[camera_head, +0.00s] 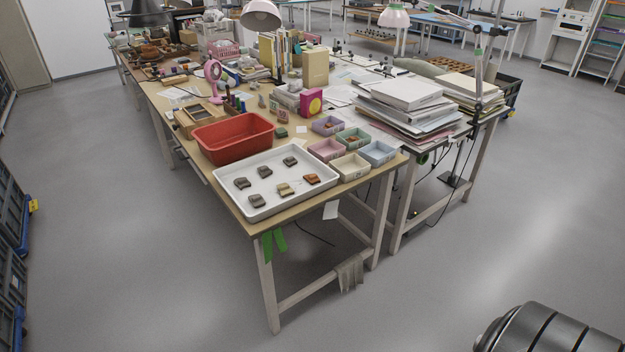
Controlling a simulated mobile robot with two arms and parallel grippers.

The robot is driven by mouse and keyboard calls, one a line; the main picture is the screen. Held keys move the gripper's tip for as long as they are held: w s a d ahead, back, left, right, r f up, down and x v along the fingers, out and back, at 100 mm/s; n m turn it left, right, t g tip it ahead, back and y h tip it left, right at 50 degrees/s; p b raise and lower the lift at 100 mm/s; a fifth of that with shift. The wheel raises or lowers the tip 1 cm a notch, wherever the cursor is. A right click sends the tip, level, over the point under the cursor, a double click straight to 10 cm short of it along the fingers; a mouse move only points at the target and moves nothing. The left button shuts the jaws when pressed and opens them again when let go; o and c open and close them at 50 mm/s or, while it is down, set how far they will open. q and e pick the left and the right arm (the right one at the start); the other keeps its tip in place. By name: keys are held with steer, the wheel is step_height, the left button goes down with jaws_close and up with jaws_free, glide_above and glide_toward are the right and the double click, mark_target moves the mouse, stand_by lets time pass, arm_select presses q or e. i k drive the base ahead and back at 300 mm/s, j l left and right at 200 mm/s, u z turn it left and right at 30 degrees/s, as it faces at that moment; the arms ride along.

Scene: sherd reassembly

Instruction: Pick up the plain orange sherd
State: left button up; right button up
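An orange sherd (312,179) lies near the right end of a white tray (238,168) on the near corner of the wooden table. It is small here; whether its surface is plain cannot be told. Several other sherds share the tray: a yellowish one (285,189) just left of it, a dark grey one (290,161) behind it, and more grey-brown ones (242,183) to the left. All lie apart from each other. Neither of my grippers is in view.
A red basin (234,138) stands behind the tray. Small coloured boxes, including a cream one (350,167) and a blue one (378,153), stand to its right. Paper stacks (408,92) cover the adjoining table. The grey floor (400,290) before the table is clear.

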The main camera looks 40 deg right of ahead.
mark_target(312, 178)
steer(key=z, duration=0.85)
